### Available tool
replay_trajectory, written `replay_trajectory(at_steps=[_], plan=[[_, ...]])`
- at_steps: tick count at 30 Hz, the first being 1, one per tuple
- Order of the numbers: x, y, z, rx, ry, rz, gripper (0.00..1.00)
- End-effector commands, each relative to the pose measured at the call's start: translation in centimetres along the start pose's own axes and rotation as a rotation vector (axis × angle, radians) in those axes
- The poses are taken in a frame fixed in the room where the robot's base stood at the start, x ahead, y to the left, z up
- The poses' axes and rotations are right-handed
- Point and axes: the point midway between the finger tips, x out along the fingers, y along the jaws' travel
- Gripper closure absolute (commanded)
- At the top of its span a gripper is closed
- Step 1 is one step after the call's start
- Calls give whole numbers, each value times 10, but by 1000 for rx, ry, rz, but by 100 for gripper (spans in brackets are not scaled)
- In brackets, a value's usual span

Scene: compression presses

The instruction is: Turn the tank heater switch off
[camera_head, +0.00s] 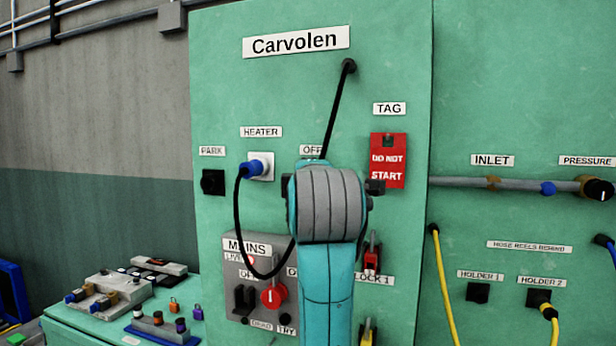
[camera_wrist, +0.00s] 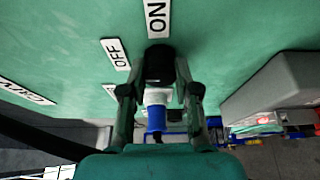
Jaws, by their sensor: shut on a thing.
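The heater switch (camera_wrist: 158,62) is a black knob on the green panel in the wrist view, close to the ON label (camera_wrist: 157,18), with the OFF label (camera_wrist: 115,53) beside it. My gripper (camera_wrist: 160,72) is shut on this knob, one finger on each side. Which way the knob points is not clear. In the head view my grey and teal wrist hides the knob, the fingertips and the ON label. The OFF label (camera_head: 312,150) shows just above the wrist.
A blue heater plug (camera_head: 252,168) sits in a white socket left of my wrist, its black cable looping below. A red DO NOT START tag (camera_head: 388,172) hangs on the right. The mains box (camera_head: 255,255) with a red knob (camera_head: 273,297) is lower left.

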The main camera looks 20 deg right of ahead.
Motion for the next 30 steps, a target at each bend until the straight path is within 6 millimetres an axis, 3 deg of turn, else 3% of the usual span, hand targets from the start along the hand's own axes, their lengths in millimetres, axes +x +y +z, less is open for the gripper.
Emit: replay_trajectory(at_steps=[13, 14, 16, 17, 26, 30], plan=[[0, -1, 0, -10, 0, -6, 100], [0, -1, 0, -10, 0, -6, 64], [0, -1, 0, -10, 0, -5, 47], [0, -1, 0, -10, 0, -5, 44], [-1, 0, 0, -9, 0, -3, 44], [-11, 0, 0, -8, 1, -2, 44]])
